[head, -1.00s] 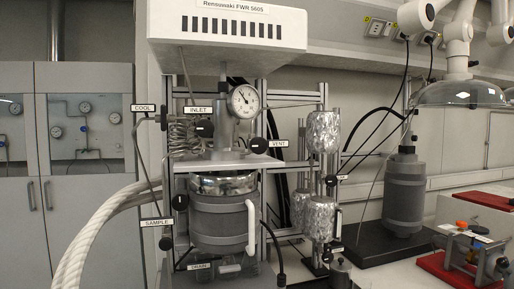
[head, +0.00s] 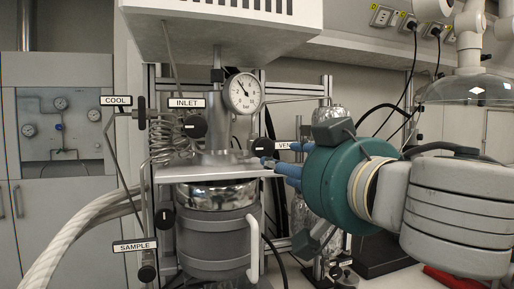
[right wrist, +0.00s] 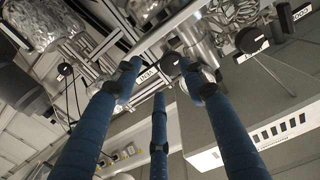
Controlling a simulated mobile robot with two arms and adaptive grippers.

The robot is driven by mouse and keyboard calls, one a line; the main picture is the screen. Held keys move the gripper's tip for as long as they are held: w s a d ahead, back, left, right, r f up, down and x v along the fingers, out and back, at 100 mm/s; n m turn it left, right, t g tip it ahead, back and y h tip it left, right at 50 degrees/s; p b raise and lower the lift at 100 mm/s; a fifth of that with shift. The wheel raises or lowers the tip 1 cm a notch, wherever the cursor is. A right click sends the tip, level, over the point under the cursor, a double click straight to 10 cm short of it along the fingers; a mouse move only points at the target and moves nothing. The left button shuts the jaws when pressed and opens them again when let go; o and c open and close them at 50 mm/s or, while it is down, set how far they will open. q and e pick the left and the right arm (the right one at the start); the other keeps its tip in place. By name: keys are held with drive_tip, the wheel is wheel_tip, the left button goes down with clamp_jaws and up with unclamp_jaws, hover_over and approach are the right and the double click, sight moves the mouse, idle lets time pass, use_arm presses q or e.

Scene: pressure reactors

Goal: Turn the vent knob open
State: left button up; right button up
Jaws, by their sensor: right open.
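The vent knob (head: 262,147), round and black, sits at the right of the reactor's top plate, beside its partly covered VENT label (head: 284,146). My right gripper (head: 274,166) comes in from the right, its blue fingers pointing left at the knob. In the right wrist view the vent knob (right wrist: 170,62) shows between the spread fingertips of my right gripper (right wrist: 160,75). The fingers are open; I cannot tell whether any touches the knob. My left gripper is in neither view.
The pressure gauge (head: 243,92) stands just above left of the vent knob. The inlet knob (head: 193,127), cool knob (head: 140,113) and sample knob (head: 147,272) are further left. A foil-wrapped cylinder (head: 303,215) and frame rails stand behind my right gripper.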

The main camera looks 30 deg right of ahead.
sight(265, 149)
drive_tip(key=w+p, duration=0.2)
drive_tip(key=w, duration=0.1)
drive_tip(key=w+r+p, duration=0.1)
drive_tip(key=w+p, duration=0.1)
drive_tip(key=w+d+p, duration=0.1)
drive_tip(key=w+p, duration=0.1)
drive_tip(key=w, duration=0.1)
drive_tip(key=shift+w+r, duration=0.35)
drive_tip(key=shift+r, duration=0.05)
drive_tip(key=shift+w+d+t, duration=0.15)
drive_tip(key=shift+w+t, duration=0.15)
drive_tip(key=shift+w, duration=0.15)
drive_tip(key=shift+f, duration=0.1)
drive_tip(key=c, duration=0.9)
